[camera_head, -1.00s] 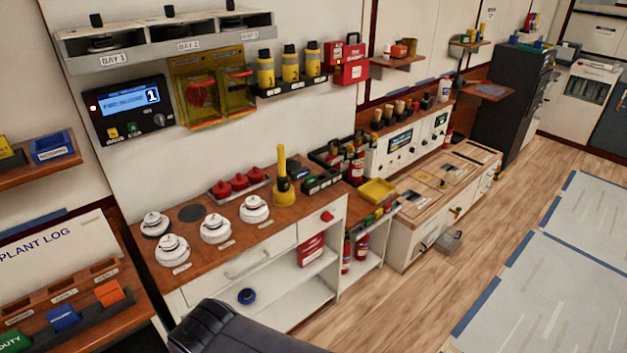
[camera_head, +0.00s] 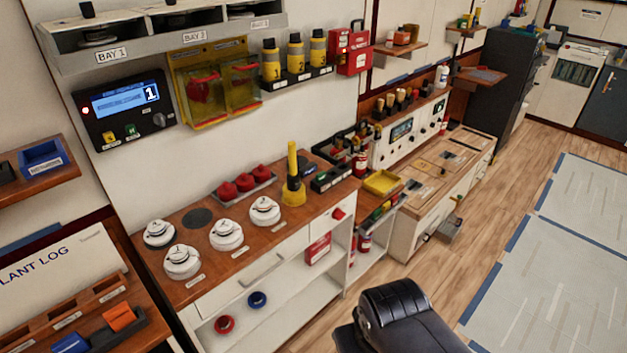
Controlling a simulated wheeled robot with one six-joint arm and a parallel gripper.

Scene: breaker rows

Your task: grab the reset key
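I cannot make out a reset key for certain. The alarm panel (camera_head: 125,108) with a lit blue screen showing "1" hangs on the wall at upper left. It has a dark round control (camera_head: 159,120) at its right and small yellow and green controls below the screen; these are too small to identify. Two yellow see-through boxes (camera_head: 212,85) with red things inside hang to its right. My gripper's fingers do not show.
The bench (camera_head: 200,282) carries white detectors (camera_head: 227,235), red domes (camera_head: 245,182) and a yellow upright tool (camera_head: 293,180).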

